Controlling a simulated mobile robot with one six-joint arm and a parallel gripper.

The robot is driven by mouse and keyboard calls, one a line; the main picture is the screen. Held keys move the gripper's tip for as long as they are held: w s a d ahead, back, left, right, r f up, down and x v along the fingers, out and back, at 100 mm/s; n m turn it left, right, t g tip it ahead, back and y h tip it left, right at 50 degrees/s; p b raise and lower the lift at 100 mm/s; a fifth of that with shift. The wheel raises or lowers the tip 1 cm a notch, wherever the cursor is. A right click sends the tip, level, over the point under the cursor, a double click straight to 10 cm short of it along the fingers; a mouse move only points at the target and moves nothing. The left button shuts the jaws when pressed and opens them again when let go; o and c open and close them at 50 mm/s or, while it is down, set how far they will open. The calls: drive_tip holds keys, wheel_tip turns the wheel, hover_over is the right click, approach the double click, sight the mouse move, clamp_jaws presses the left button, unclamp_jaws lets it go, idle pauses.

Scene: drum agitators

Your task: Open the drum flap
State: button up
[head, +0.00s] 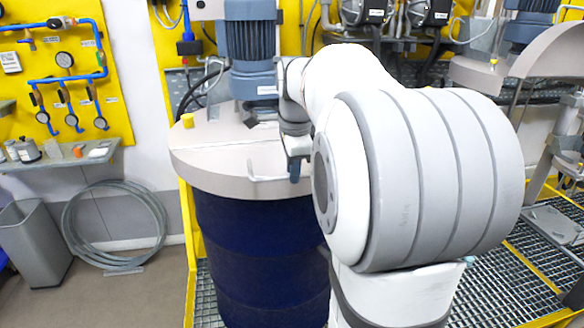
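A dark blue drum (255,255) stands in the middle with a light grey lid (205,160) on it. A seam crosses the lid, and its front part looks like the flap (225,176), lying flat and closed. A thin light handle (265,179) sticks up near the front edge of the flap. My gripper (294,172) points down over the right front of the lid, just right of the handle. Whether it touches the handle or lid cannot be told. My arm hides the right side of the lid, and the fingers are too small to read.
A blue-grey agitator motor (250,45) rises from the back of the lid. A second agitator (540,70) with a raised light cover stands at the right. A bin (35,250), a coiled hose (115,225) and a shelf (60,160) are at the left. Grating (520,270) covers the floor at right.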

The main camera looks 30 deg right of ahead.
clamp_jaws()
drive_tip(key=shift+r, duration=0.15)
